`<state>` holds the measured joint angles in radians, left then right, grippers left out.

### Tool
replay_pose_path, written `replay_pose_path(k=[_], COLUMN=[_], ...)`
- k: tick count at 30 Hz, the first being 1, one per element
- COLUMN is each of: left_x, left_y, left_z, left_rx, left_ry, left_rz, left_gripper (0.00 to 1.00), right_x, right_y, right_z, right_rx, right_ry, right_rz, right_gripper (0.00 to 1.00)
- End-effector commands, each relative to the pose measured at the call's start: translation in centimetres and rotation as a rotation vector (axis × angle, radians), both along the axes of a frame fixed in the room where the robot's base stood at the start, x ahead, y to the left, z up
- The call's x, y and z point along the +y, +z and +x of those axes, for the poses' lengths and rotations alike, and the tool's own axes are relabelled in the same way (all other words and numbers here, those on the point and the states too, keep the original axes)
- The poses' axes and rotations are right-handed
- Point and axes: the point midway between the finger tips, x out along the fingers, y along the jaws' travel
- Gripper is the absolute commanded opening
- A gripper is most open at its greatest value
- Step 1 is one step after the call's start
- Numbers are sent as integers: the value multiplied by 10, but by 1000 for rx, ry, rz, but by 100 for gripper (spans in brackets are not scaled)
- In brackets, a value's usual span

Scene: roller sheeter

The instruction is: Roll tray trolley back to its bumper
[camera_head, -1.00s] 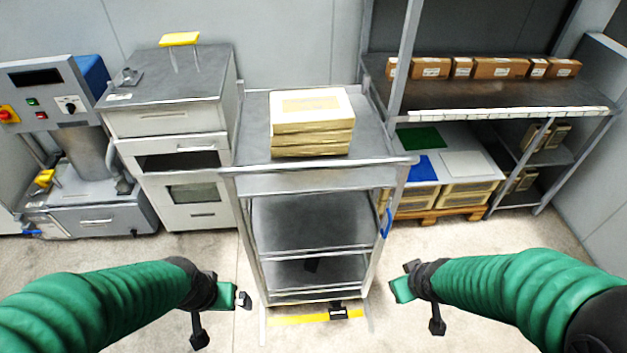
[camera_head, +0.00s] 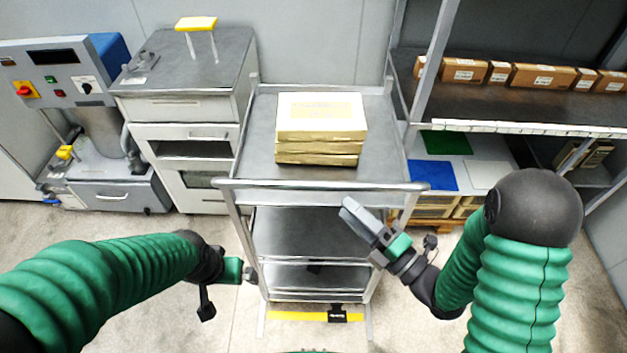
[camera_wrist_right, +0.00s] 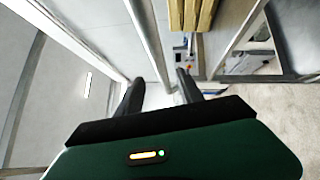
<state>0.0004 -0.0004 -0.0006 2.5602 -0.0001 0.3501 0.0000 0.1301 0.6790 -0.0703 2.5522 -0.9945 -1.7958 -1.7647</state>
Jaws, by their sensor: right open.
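The tray trolley (camera_head: 421,186) stands in the middle of the head view, a grey metal cart with shelves and a front push bar (camera_head: 290,184). Flat boxes (camera_head: 320,117) are stacked on its top. My right gripper (camera_head: 348,208) is open in front of the trolley, just below the right half of the push bar. In the right wrist view a metal bar (camera_wrist_right: 146,40) runs toward the gap between my open fingers (camera_wrist_right: 158,90); I cannot tell whether they touch it. My left gripper (camera_head: 248,272) is low at the trolley's front left; its fingers are unclear. I cannot make out a bumper for certain.
A grey cabinet (camera_head: 182,75) stands close on the left. A shelf rack (camera_head: 520,105) with cartons is on the right. Open floor lies in front.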

Motion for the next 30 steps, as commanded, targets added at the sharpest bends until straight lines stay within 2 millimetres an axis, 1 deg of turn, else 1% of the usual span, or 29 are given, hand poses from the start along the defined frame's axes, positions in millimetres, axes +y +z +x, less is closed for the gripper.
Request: replay_pose_path(k=[1,3,6,7,8,9,12,16,21,27,28,30], left_x=[0,0,-1,-1,-1,-1,-1,-1,0,-1,-1,-1], left_y=[-23,-41,-64,-62,-48,-43,-37,-34,-33,-33,-33,-33], left_z=[0,0,0,0,-1,0,0,0,0,0,0,0], left_rx=[1,1,1,2,3,1,-1,0,0,0,0,0], left_ry=[0,-1,-1,-1,-1,-1,-1,-1,-1,-1,-1,-1], left_rz=[0,0,0,0,0,0,0,0,0,0,0,0], left_gripper=[100,100,100,100,100,100,100,100,100,100,100,100], right_x=[8,14,23,27,34,42,60,77,84,83,83,83], right_y=[-8,-10,-7,-1,8,11,14,15,15,15,15,15], right_z=[7,15,24,28,35,42,59,75,83,84,84,84], right_rx=[-11,-10,-9,-6,-1,1,2,3,4,4,4,4], right_ry=[2,2,1,1,2,3,2,-1,-3,-4,-4,-4], right_rz=[2,-2,2,3,3,4,3,2,1,3,3,3], right_gripper=[44,44,44,44,44,44,44,44,44,44,43,34])
